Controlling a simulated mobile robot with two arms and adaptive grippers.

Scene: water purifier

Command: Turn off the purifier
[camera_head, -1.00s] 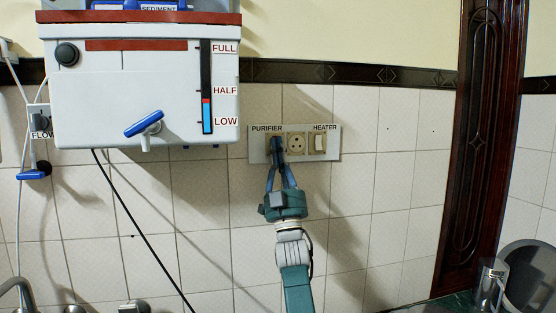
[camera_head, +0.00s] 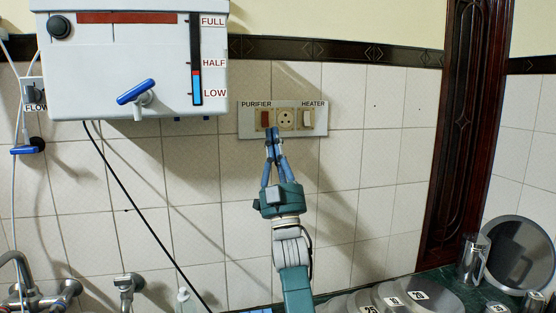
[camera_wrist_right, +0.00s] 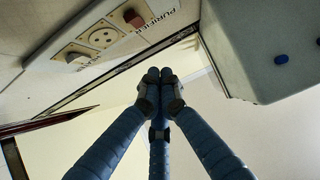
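The purifier (camera_head: 140,65) is a white wall-mounted tank with a blue-handled tap and a FULL/HALF/LOW gauge. The switch panel (camera_head: 248,125) on the tiled wall carries a red switch (camera_head: 265,118) under the word PURIFIER. That red switch also shows at the top of the right wrist view (camera_wrist_right: 133,18). My right gripper (camera_head: 272,132) is just below the red switch, with its fingers pointing up. In the right wrist view its fingertips (camera_wrist_right: 158,76) are pressed together with nothing between them, apart from the panel. My left gripper is not in view.
The panel also holds a round socket (camera_head: 286,119) and a white switch (camera_head: 307,118) under HEATER. A black cable (camera_head: 130,195) runs down from the purifier. Taps (camera_head: 125,285), numbered lids (camera_head: 392,300) and metal cups (camera_head: 472,258) stand below. The wall around the panel is clear.

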